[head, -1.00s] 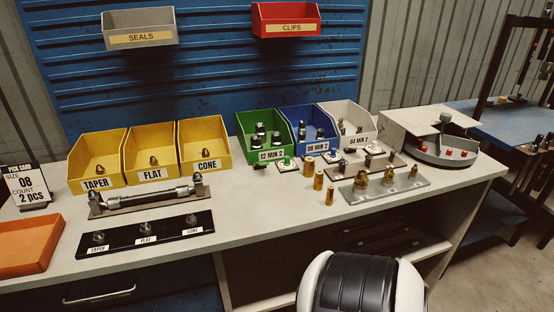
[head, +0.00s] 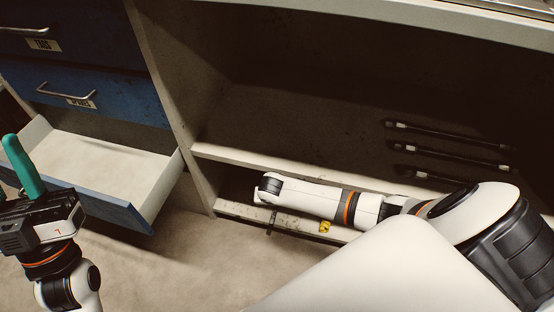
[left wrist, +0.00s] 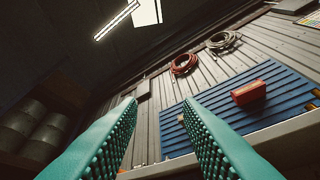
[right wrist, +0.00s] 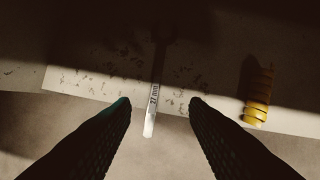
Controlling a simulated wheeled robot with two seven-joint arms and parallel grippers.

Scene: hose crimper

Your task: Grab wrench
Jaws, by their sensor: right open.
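In the right wrist view a slim wrench (right wrist: 154,95) marked "27 mm" lies on the low shelf, its pale handle end past the shelf's front edge. Its head end is lost in shadow. My right gripper (right wrist: 160,103) is open, its dark fingertips either side of the handle with gaps showing. In the head view my right arm reaches to the low shelf, and its gripper is mostly hidden there. My left gripper (head: 22,165), with teal fingers, is raised at the left, away from the shelf. The left wrist view shows its fingers (left wrist: 160,103) apart and empty.
A yellow ribbed piece (right wrist: 258,97) lies right of the wrench; a small yellow item (head: 325,227) also shows in the head view. A drawer (head: 100,150) stands open and empty. Several dark hoses (head: 450,155) lie on the shelf above. A bench top overhangs.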

